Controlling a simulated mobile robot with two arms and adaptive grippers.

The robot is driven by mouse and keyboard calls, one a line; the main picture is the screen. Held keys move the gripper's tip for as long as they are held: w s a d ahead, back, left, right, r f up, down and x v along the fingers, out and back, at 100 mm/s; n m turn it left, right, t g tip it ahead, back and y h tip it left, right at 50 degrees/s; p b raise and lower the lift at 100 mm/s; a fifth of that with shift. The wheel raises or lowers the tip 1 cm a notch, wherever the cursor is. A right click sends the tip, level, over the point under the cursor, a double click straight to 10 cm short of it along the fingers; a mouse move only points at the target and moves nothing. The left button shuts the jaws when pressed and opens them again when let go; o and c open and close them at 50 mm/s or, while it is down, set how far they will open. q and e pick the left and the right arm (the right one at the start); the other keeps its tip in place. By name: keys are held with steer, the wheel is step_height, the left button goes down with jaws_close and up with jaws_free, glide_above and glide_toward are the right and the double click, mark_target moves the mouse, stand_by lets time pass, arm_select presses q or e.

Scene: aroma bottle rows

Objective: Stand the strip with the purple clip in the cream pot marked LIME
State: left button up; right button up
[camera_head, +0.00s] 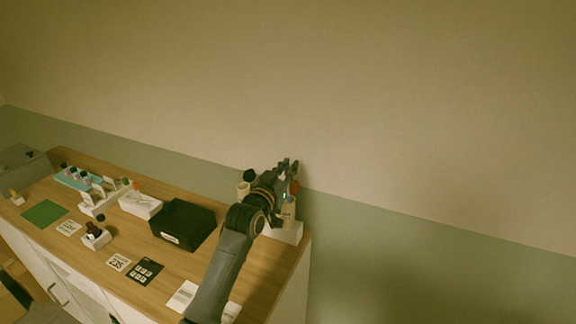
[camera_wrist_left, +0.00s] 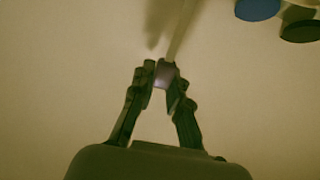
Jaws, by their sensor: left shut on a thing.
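My left gripper (camera_head: 288,172) is over the back right end of the wooden table, in front of the wall. In the left wrist view the fingers (camera_wrist_left: 162,82) are shut on a small greyish-purple clip (camera_wrist_left: 162,74). A thin pale strip (camera_wrist_left: 180,32) runs up from the clip and out of the top of that view. The strip cannot be made out in the head view. No LIME marking is legible, and I cannot tell which pot bears it. My right gripper is in neither view.
A white block (camera_head: 285,233) with capped bottles stands beneath my left gripper, partly hidden by my arm. A black box (camera_head: 184,223) stands mid-table. White holders (camera_head: 140,205), cards (camera_head: 118,262) and a green mat (camera_head: 44,212) lie further left. Blue (camera_wrist_left: 257,9) and dark green caps (camera_wrist_left: 300,28) show upper right.

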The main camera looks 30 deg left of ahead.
arm_select(q)
steer(key=b, duration=0.4)
glide_above(288, 202)
step_height(288, 202, down, 5)
steer(key=shift+f, duration=0.15)
steer(key=shift+f+b, duration=0.55)
steer(key=o, duration=0.8)
steer(key=shift+r, duration=0.1)
step_height(288, 202, up, 7)
steer(key=p, duration=0.7)
steer(key=shift+r, duration=0.1)
